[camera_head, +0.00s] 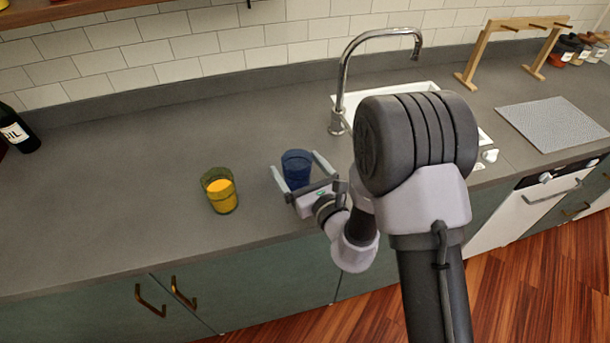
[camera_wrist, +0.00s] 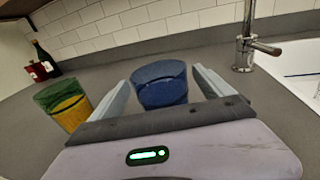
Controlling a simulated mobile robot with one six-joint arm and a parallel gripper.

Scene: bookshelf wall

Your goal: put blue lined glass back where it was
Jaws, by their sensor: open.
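A blue glass (camera_head: 296,168) stands upright on the grey counter, left of the sink. It also shows in the wrist view (camera_wrist: 160,84), between the two fingers. My gripper (camera_head: 295,167) is open around the blue glass, with one finger on each side. In the wrist view a gap shows between each finger and the glass. The glass's lower part is hidden behind my gripper body. A greenish glass with yellow-orange contents (camera_head: 219,190) stands on the counter to the left, apart from my gripper; it also shows in the wrist view (camera_wrist: 64,105).
A chrome faucet (camera_head: 343,80) and white sink (camera_head: 484,135) are behind and right. A dark bottle (camera_head: 18,131) stands at the far left. A wooden rack (camera_head: 487,50), a grey mat (camera_head: 553,123) and several jars (camera_head: 566,48) are at right. The left counter is mostly clear.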

